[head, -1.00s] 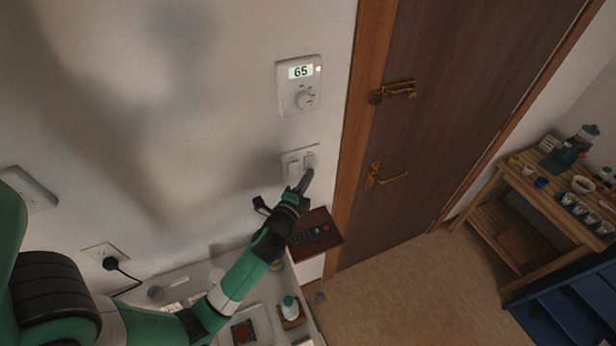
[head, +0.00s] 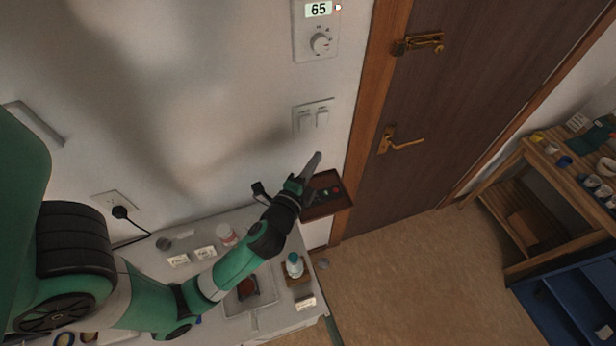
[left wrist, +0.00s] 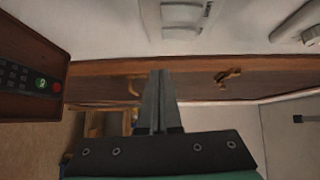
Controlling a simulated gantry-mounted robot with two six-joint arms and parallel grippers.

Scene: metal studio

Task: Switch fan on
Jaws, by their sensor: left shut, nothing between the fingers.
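A white wall plate (head: 313,102) with two rocker switches is on the wall left of the door frame. The left rocker (head: 306,121) and the right rocker (head: 322,118) have small labels too blurred to read. Part of the plate also shows at the top of the left wrist view (left wrist: 183,32). My left gripper (head: 315,160) is shut and empty, its tips pointing up below the plate and apart from it in the picture. It also shows in the left wrist view (left wrist: 158,75). My right gripper is not in view. No fan is recognisable.
A thermostat (head: 318,42) reading 65 is above the plate. A brown wall shelf (head: 322,209) with a remote (left wrist: 27,78) is close beside my gripper. A white counter (head: 205,229) holds small items below. The brown door (head: 460,75) is at the right.

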